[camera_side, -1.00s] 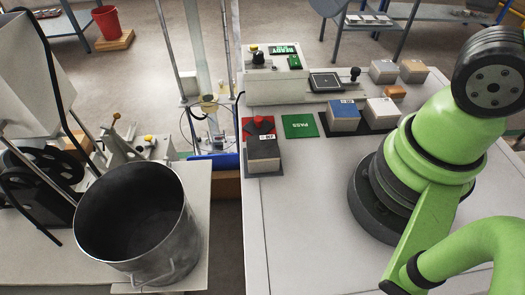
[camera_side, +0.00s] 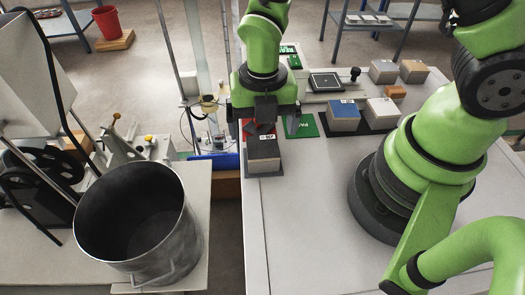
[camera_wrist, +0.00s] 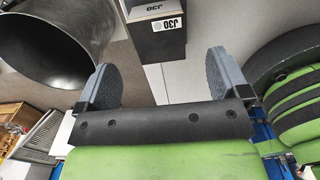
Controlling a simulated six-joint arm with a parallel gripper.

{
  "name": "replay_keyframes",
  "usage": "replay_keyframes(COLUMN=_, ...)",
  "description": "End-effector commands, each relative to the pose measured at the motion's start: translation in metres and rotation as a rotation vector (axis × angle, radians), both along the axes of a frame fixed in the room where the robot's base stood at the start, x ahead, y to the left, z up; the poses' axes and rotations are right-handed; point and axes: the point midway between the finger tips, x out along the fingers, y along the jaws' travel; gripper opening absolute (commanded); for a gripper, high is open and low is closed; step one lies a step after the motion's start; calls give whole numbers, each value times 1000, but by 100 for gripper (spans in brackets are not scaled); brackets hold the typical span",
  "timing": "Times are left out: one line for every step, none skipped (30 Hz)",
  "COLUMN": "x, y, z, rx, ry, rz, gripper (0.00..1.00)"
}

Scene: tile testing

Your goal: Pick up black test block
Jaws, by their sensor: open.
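The black test block (camera_side: 263,151) stands near the left edge of the white table, on a dark pad, with a white label on its top. In the wrist view the block (camera_wrist: 156,35) is at the top centre, beyond the fingertips, its label reading "J30". My gripper (camera_side: 264,124) hangs just behind the block in the side view, fingers spread wide. In the wrist view the gripper (camera_wrist: 165,75) has nothing between its fingers.
A large metal pot (camera_side: 165,255) stands on the lower table to the left. The white table's front is clear.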

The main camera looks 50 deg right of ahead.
Motion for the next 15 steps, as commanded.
replay_keyframes(x=0, y=0, z=-7, rx=-1, ry=4, rz=-1, gripper=94)
replay_keyframes(x=-1, y=0, z=-10, rx=-1, ry=4, rz=-1, gripper=94)
replay_keyframes(x=0, y=0, z=-13, rx=-1, ry=2, rz=-1, gripper=94)
replay_keyframes(x=0, y=0, z=-15, rx=0, ry=1, rz=-1, gripper=94)
replay_keyframes(x=0, y=0, z=-16, rx=0, ry=1, rz=-2, gripper=94)
replay_keyframes(x=0, y=0, z=-19, rx=-1, ry=1, rz=-2, gripper=94)
replay_keyframes(x=0, y=0, z=-21, rx=0, ry=1, rz=-3, gripper=94)
replay_keyframes(x=0, y=0, z=-24, rx=-1, ry=2, rz=-3, gripper=94)
replay_keyframes(x=0, y=0, z=-29, rx=-1, ry=2, rz=-4, gripper=94)
replay_keyframes(x=-1, y=0, z=-33, rx=-1, ry=4, rz=-4, gripper=94)
replay_keyframes(x=-1, y=0, z=-38, rx=-2, ry=4, rz=-4, gripper=94)
replay_keyframes(x=-1, y=0, z=-44, rx=-2, ry=6, rz=-3, gripper=94)
replay_keyframes(x=0, y=1, z=-48, rx=-1, ry=4, rz=-3, gripper=94)
replay_keyframes(x=0, y=1, z=-53, rx=-2, ry=4, rz=-4, gripper=94)
replay_keyframes(x=0, y=1, z=-58, rx=-1, ry=3, rz=-4, gripper=94)
